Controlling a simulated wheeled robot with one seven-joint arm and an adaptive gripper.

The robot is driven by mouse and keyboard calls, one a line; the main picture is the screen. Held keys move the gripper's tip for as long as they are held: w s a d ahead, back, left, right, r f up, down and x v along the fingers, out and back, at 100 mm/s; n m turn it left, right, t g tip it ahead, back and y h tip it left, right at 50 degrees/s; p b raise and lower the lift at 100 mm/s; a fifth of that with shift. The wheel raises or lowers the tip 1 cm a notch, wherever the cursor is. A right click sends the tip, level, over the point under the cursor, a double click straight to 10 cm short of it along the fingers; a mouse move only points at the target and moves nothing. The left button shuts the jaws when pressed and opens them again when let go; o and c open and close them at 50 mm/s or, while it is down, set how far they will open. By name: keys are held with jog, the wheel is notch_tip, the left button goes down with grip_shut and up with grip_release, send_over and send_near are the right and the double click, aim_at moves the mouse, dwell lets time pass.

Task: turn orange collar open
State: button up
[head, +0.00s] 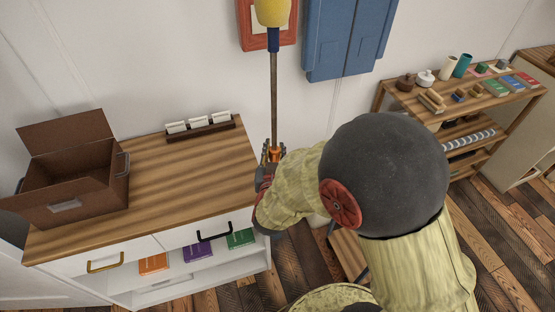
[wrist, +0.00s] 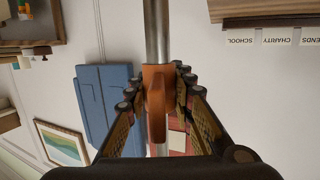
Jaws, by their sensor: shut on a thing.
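The orange collar (head: 275,152) sits around a slim metal pole (head: 274,100), low on the part that shows. The pole stands about upright, with a blue fitting (head: 273,40) and a fluffy yellow head (head: 272,11) at its top. In the wrist view the orange collar (wrist: 156,78) is between my fingers, with a rounded orange tab running along the pole. My gripper (head: 270,158) is shut on the collar, and it also shows in the wrist view (wrist: 155,90). My gripper and arm hide the pole below the collar in the head view.
A wooden-topped cabinet (head: 165,190) stands to the left, close to my gripper, with an open brown box (head: 75,190) and a card rack (head: 200,133). A blue wall cabinet (head: 348,40) and red frame (head: 245,25) hang behind. A loaded shelf (head: 400,97) stands right.

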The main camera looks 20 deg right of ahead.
jog(key=shift+r+h, duration=0.1)
jog(key=shift+h, duration=0.2)
jog(key=shift+d+m+g+h+p, duration=0.15)
jog(key=shift+m+g+h+p, duration=0.65)
jog(key=shift+m+h, duration=0.4)
jog(key=shift+s, duration=0.1)
